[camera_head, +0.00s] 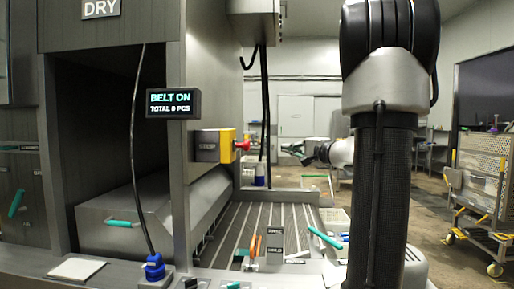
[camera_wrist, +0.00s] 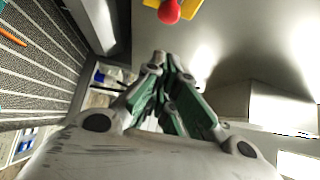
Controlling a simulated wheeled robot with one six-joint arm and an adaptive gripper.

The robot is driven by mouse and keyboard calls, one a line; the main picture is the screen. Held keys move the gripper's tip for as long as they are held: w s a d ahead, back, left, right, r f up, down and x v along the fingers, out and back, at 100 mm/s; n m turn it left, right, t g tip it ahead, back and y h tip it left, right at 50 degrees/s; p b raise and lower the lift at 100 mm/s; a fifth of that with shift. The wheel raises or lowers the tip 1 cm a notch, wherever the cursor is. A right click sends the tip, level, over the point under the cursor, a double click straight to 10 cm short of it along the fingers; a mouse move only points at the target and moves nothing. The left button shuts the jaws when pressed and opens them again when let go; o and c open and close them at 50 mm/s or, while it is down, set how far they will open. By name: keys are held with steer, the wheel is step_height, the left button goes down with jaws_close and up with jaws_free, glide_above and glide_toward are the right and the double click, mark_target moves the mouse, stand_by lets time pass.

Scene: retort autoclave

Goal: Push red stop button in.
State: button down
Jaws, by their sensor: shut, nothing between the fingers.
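The red stop button (camera_head: 242,145) sticks out to the right from a yellow-faced box (camera_head: 227,146) on the machine's post. In the wrist view the red button (camera_wrist: 169,11) shows at the top edge, with part of the yellow box (camera_wrist: 191,10) behind it. My gripper (camera_head: 286,148) is shut and empty, level with the button and to its right in the head view. A gap shows between the fingertips and the button. In the wrist view my gripper (camera_wrist: 166,60) points up the picture, with its tips below the button.
A display (camera_head: 173,103) reads "BELT ON, TOTAL 0 PCS". Below lies a slatted belt (camera_head: 250,225) with pens and labels near its front. A black cable (camera_head: 265,115) hangs behind the button. A perforated cart (camera_head: 478,180) stands at the right.

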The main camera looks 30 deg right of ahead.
mark_target(243, 145)
steer(key=w+a, duration=0.5)
steer(key=w, duration=0.7)
steer(key=shift+a, duration=0.15)
